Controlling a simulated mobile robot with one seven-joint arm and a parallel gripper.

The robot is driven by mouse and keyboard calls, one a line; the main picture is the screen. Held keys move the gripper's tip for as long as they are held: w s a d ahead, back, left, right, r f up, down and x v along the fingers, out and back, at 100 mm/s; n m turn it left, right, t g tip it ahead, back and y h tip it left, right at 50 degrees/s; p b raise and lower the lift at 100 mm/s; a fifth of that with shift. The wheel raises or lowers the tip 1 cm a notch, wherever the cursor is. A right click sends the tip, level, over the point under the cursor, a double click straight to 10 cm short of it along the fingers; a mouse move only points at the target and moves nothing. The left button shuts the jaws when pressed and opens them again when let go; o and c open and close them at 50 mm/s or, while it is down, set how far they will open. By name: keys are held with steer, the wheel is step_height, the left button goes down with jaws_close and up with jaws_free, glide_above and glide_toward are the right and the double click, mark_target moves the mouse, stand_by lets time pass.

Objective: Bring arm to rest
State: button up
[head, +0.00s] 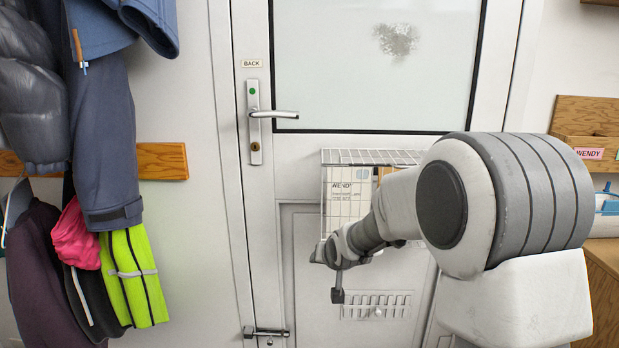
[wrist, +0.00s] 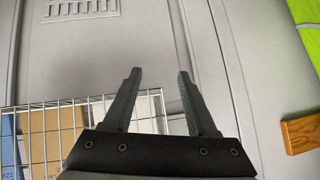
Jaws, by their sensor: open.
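My gripper (wrist: 157,75) is open in the wrist view, with two dark fingers apart and nothing between them. Behind the fingers is the pale panelled door. In the head view my arm reaches from the right toward the door (head: 300,170), and my gripper (head: 325,275) is in front of its lower panel, below the lever handle. The arm hides part of the door and of the wire basket (head: 340,205). The basket also shows in the wrist view (wrist: 45,125), close beside the gripper.
A lever handle (head: 275,114) sticks out from the door, with a bolt (head: 265,332) low down. Coats (head: 105,130) hang at the left from a wooden rail (head: 160,161). At the right are a wooden box (head: 590,115) and a wooden cabinet (head: 605,290). The basket holds papers or parcels.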

steer(key=d+f+v, duration=0.1)
steer(key=d+v, duration=0.1)
steer(key=v, duration=0.9)
steer(key=s+d+r+g+h, duration=0.1)
steer(key=s+d, duration=0.1)
steer(key=s, duration=0.8)
steer(key=s+d+r+n+g, duration=0.1)
steer(key=s+d+r+g, duration=0.15)
steer(key=s, duration=0.75)
steer(key=s+d+r+g+h, duration=0.1)
steer(key=s+d, duration=0.1)
steer(key=s, duration=0.8)
step_height(320, 180, up, 28)
steer(key=p, duration=2.8)
steer(key=shift+w+p, duration=0.3)
steer(key=shift+w, duration=0.1)
steer(key=shift+f+t, duration=0.15)
steer(key=shift+t, duration=0.1)
